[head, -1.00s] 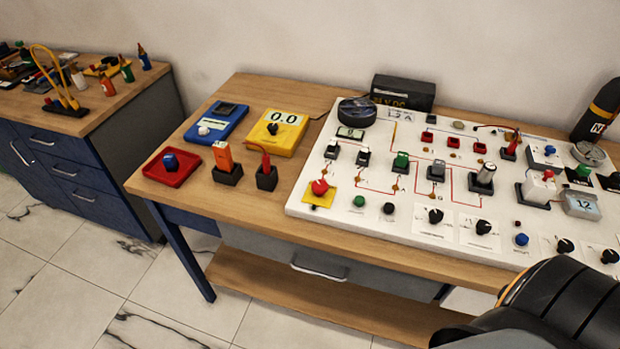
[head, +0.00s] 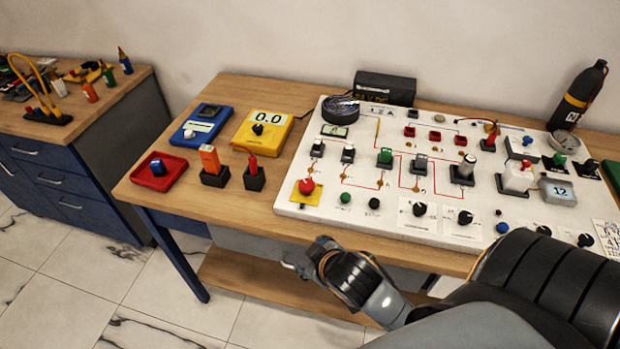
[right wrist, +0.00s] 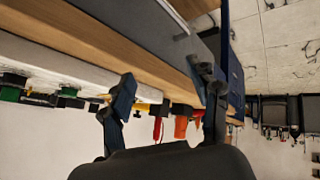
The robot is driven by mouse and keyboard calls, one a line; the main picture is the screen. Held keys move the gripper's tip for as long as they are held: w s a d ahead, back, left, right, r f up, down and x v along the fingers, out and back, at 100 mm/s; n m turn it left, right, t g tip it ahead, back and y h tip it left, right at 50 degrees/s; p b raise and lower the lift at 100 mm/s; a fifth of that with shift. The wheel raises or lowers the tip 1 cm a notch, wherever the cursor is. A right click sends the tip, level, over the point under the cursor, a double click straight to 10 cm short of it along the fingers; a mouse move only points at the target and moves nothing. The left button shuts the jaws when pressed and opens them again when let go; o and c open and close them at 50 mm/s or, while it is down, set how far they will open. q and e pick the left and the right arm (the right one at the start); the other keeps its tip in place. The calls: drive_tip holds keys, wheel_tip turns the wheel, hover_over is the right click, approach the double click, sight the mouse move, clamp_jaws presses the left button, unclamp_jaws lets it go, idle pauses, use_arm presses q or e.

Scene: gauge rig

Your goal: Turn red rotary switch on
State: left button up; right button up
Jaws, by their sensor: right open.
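A red knob on a yellow plate (head: 306,186) sits at the front left of the white panel. A red box with a blue knob (head: 157,169) lies at the table's left end; which of these is the red rotary switch I cannot tell. My right gripper (head: 296,263) hangs in front of the table edge, apart from both. In the right wrist view its two fingers (right wrist: 165,90) are spread with nothing held. My left gripper is not in view.
The white panel (head: 385,221) carries several knobs and switches. An orange block (head: 210,160), a red plug (head: 253,170), a blue meter (head: 201,124) and a yellow meter (head: 262,130) stand left of it. The wooden table (head: 240,215) is bare along its front left.

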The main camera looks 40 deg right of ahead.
drive_tip(key=w+r+t, duration=0.1)
drive_tip(key=w+r, duration=0.1)
drive_tip(key=w+d+r+n+t, duration=0.1)
drive_tip(key=w+r, duration=0.1)
drive_tip(key=w, duration=0.1)
drive_tip(key=w+r+n+t, duration=0.1)
drive_tip(key=w+r, duration=0.1)
drive_tip(key=shift+w+d+t, duration=0.15)
drive_tip(key=shift+t, duration=0.25)
drive_tip(key=w+a+r+n+t+y, duration=0.1)
drive_tip(key=w+r+n+t, duration=0.4)
drive_tip(key=r, duration=0.4)
drive_tip(key=w+a+r+n+t+y, duration=0.1)
drive_tip(key=w+a+r+n+y, duration=0.15)
drive_tip(key=r+n+y, duration=0.2)
drive_tip(key=w+a+r+n+t+y, duration=0.1)
drive_tip(key=a+r+n+t+y, duration=0.15)
drive_tip(key=r+n, duration=0.25)
drive_tip(key=n+g+h, duration=0.4)
drive_tip(key=n+g, duration=1.3)
drive_tip(key=n, duration=0.7)
approach(308, 184)
drive_tip(key=p+x, duration=0.3)
drive_tip(key=x, duration=0.5)
drive_tip(key=shift+w+f+p, duration=0.15)
drive_tip(key=shift+f+p, duration=0.1)
drive_tip(key=shift+p, duration=0.15)
